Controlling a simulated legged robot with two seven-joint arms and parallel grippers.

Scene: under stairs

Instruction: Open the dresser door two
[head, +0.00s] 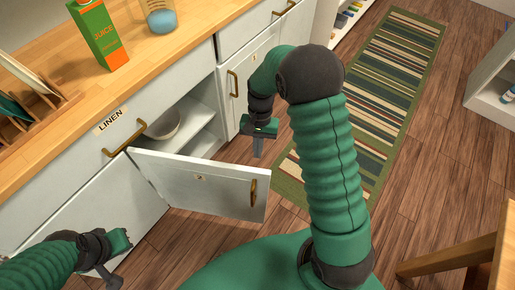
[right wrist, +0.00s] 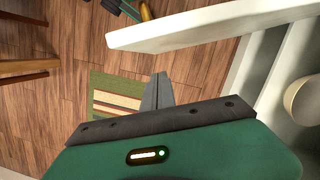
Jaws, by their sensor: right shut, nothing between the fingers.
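A white dresser door (head: 205,181) stands swung wide open, its brass handle (head: 254,192) near its free edge. Its small tag is too small to read. The open compartment shows a shelf with a white bowl (head: 163,124). My right gripper (head: 258,150) is shut and empty, pointing down beyond the open door and apart from its handle. In the right wrist view its fingers (right wrist: 157,92) are together, with the door's edge (right wrist: 200,28) above and the bowl (right wrist: 303,101) at right. My left gripper (head: 113,277) is low at left, its jaws unclear.
A closed door (head: 234,88) with a brass handle is beside the open compartment. A LINEN drawer (head: 105,125) is above. A juice carton (head: 100,37), glass beaker (head: 159,14) and plate rack (head: 30,118) stand on the counter. A striped rug (head: 385,75) and wooden stool (head: 450,258) are at right.

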